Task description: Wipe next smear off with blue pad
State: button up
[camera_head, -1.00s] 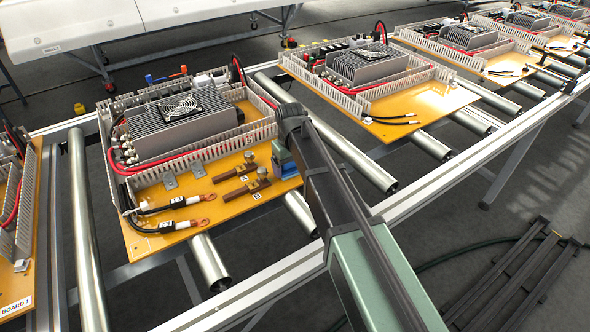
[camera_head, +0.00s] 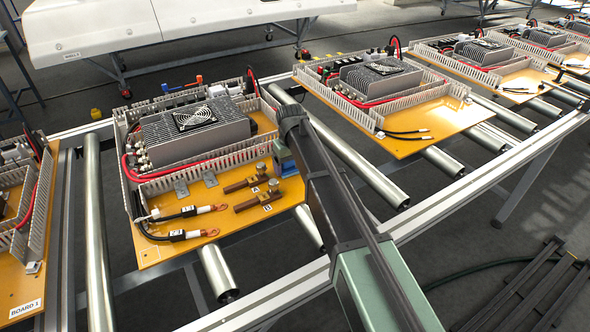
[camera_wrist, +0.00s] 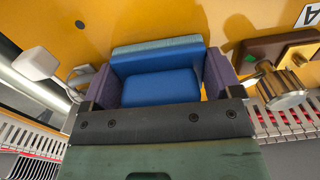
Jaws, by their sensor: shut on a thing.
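My gripper (camera_head: 282,152) is shut on a blue pad (camera_head: 287,168) over the right part of the orange board (camera_head: 165,250), close to the brass terminals. In the wrist view the blue pad (camera_wrist: 160,75) sits between the two purplish jaws of my gripper (camera_wrist: 160,85). Whether the pad touches the board I cannot tell. I make out no clear smear; the arm and pad hide part of the board. Terminal A (camera_head: 240,186) and terminal B (camera_head: 252,203) lie just left of the pad. A terminal bolt (camera_wrist: 282,88) is beside the right jaw.
Slotted duct walls (camera_head: 215,156) and a finned grey unit (camera_head: 190,130) fill the board's rear. Two black cables with copper lugs (camera_head: 205,233) lie at its front left. A pale part (camera_wrist: 38,65) is left of the jaws. Other boards (camera_head: 415,130) stand along the roller line.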

jog(key=shift+w+a+r, duration=0.1)
jog(key=shift+w+r, duration=0.05)
notch_tip(320, 180, up, 6)
jog(key=p, duration=0.6)
notch_tip(320, 180, up, 3)
jog(key=p, duration=0.3)
dwell(0.4)
